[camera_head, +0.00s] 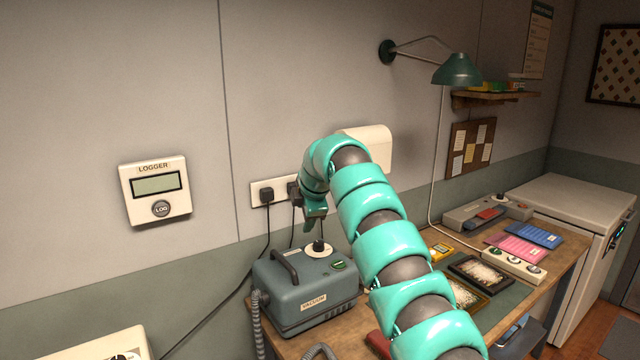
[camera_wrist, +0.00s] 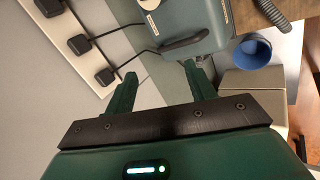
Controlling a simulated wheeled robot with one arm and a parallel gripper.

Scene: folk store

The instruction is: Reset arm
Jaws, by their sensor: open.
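My teal arm (camera_head: 385,235) reaches up from the lower right and bends over toward the wall in the head view. My gripper (camera_head: 316,222) points down just above the grey vacuum unit (camera_head: 300,300), near its black knob (camera_head: 319,246). In the wrist view my gripper (camera_wrist: 158,85) has its two green fingers spread apart with nothing between them. The vacuum unit (camera_wrist: 208,22) and its black handle (camera_wrist: 185,44) lie beyond the fingers. In the head view the gripper's fingers are partly hidden by its own body.
A wall socket strip (camera_head: 284,187) with black plugs is close behind my gripper. A logger box (camera_head: 155,190) hangs on the wall to the left. A wooden bench (camera_head: 545,270) holds trays and pads at right.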

